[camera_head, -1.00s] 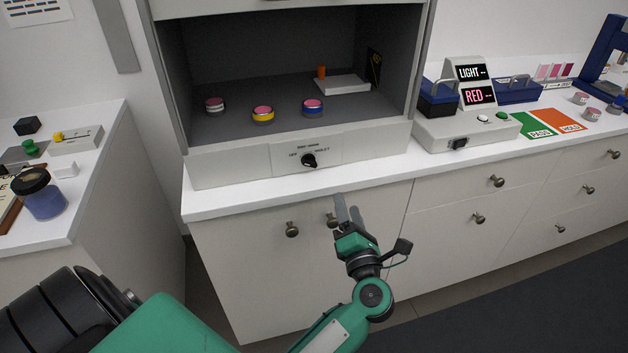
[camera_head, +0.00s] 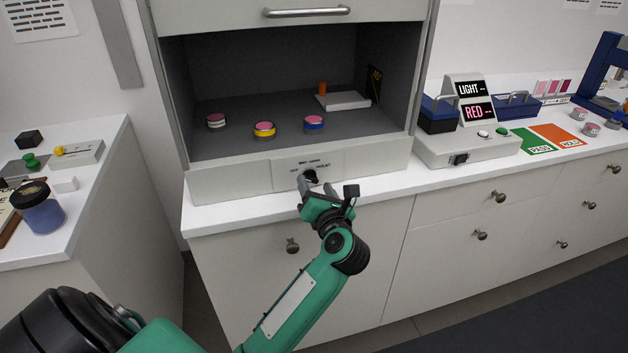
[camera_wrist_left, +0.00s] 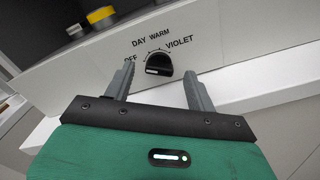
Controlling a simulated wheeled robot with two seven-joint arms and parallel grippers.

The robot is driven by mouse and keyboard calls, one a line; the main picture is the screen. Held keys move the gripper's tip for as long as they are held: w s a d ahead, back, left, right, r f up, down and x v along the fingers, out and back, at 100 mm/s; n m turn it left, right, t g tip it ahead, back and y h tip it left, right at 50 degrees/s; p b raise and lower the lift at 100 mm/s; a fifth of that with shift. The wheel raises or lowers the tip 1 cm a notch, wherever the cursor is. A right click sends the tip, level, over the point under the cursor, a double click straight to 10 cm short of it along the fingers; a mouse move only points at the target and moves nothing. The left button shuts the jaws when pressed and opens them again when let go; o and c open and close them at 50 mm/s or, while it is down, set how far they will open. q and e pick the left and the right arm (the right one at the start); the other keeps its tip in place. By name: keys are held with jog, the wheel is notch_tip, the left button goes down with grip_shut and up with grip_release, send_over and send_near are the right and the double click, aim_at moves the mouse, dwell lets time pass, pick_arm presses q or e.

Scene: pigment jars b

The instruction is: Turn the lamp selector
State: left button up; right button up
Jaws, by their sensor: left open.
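The lamp selector is a black knob (camera_wrist_left: 158,64) on the pale front panel of the booth, with OFF, DAY, WARM and VIOLET printed around it. A white mark shows on the knob's face. In the head view the knob (camera_head: 311,175) is partly covered by my gripper. My left gripper (camera_wrist_left: 158,85) is open, with one finger to each side below the knob in the wrist view; I cannot tell whether either finger touches it. In the head view the left gripper (camera_head: 308,184) is right in front of the panel. My right gripper does not show.
The booth (camera_head: 230,186) holds several jars, including a yellow-banded one (camera_head: 264,130), and a white block (camera_head: 343,101). A grey box with a RED display (camera_head: 478,111) stands at right. The counter edge (camera_head: 250,217) runs below the panel.

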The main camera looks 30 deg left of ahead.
aim_at(310, 178)
pick_arm(q)
jog(key=shift+x, duration=1.1)
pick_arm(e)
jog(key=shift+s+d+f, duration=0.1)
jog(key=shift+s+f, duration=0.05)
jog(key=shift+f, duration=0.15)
pick_arm(q)
jog(key=c, duration=1)
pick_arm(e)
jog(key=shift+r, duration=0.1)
